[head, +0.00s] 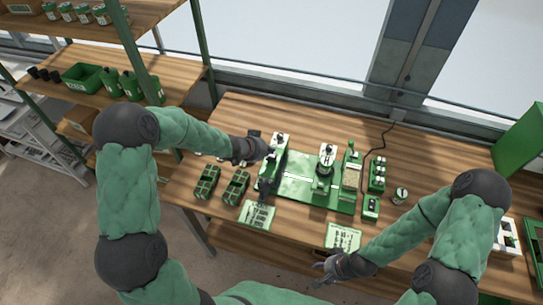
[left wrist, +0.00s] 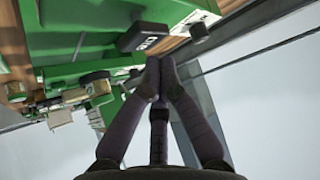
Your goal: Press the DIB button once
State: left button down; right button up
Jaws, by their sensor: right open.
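The green seeder machine (head: 295,190) stands in the middle of the wooden table, with white-topped stations along it. In the left wrist view a dark block with a white label that seems to read DIB (left wrist: 148,40) sits on the machine, just beyond my fingertips. My left gripper (head: 267,150) is at the machine's left station; its fingers are together and empty in the left wrist view (left wrist: 155,68). I cannot tell whether they touch the block. My right gripper (head: 322,270) is open and empty in front of the table edge, away from the machine.
Green seed trays (head: 208,183) lie left of the machine. Two printed sheets, one at left (head: 257,215) and one at right (head: 343,237), lie along the front. A green control box (head: 377,174) and a small can (head: 400,195) stand at right. The table's back right is clear.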

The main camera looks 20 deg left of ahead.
aim_at(269, 157)
pick_arm(q)
jog(key=shift+f, duration=0.1)
dwell(0.5)
jog(key=shift+f, duration=0.3)
jog(key=shift+f+b, duration=0.8)
dwell(1.1)
jog(key=shift+r, duration=0.1)
jog(key=shift+r+p, duration=1.1)
jog(key=shift+p, duration=0.2)
jog(key=shift+r, duration=0.1)
notch_tip(269, 157, up, 5)
jog(key=p, duration=0.5)
